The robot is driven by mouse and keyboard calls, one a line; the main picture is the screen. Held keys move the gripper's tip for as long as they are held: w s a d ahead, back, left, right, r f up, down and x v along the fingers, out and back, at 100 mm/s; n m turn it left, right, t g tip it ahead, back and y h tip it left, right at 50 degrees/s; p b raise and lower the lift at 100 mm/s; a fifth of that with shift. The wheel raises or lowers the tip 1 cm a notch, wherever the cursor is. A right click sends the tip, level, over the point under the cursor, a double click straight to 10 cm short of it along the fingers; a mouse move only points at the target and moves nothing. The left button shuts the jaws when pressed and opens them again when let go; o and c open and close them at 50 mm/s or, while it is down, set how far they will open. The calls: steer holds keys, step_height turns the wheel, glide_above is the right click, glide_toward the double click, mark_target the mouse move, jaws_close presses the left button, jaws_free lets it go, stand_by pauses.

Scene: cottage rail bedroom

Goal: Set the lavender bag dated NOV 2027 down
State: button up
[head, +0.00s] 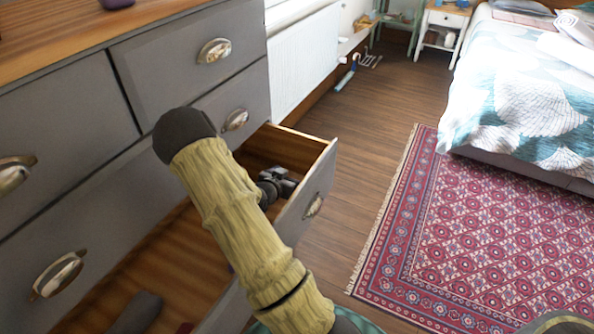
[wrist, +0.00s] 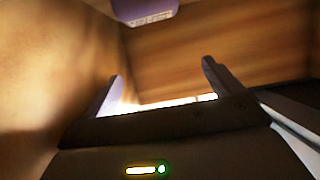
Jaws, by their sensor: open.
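I cannot make out the bag in the head view.
Wooden drawer walls (wrist: 40,70) stand close around my gripper. The dresser top (head: 60,35) is above left. Floor (head: 385,110) and a red rug (head: 480,220) lie to the right.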

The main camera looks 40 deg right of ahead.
steer(key=v, duration=0.6)
steer(key=shift+p, duration=0.3)
steer(key=s+a+r+n+y, duration=0.1)
steer(key=a+r+n+y, duration=0.15)
steer(key=a+y, duration=0.4)
steer(key=s+a+r+n+y, duration=0.1)
steer(key=a+n+y, duration=0.25)
steer(key=a, duration=0.65)
steer(key=s+a+r+n+g+y, duration=0.1)
steer(key=s+a+r+n, duration=0.2)
steer(key=s, duration=0.3)
steer(key=s+a+r+n+g+y, duration=0.1)
steer(key=s+a+r+n, duration=0.2)
steer(key=s, duration=0.3)
steer(key=shift+s+a+r+n+y, duration=0.35)
steer(key=shift+a+n, duration=0.2)
steer(key=shift+n, duration=0.25)
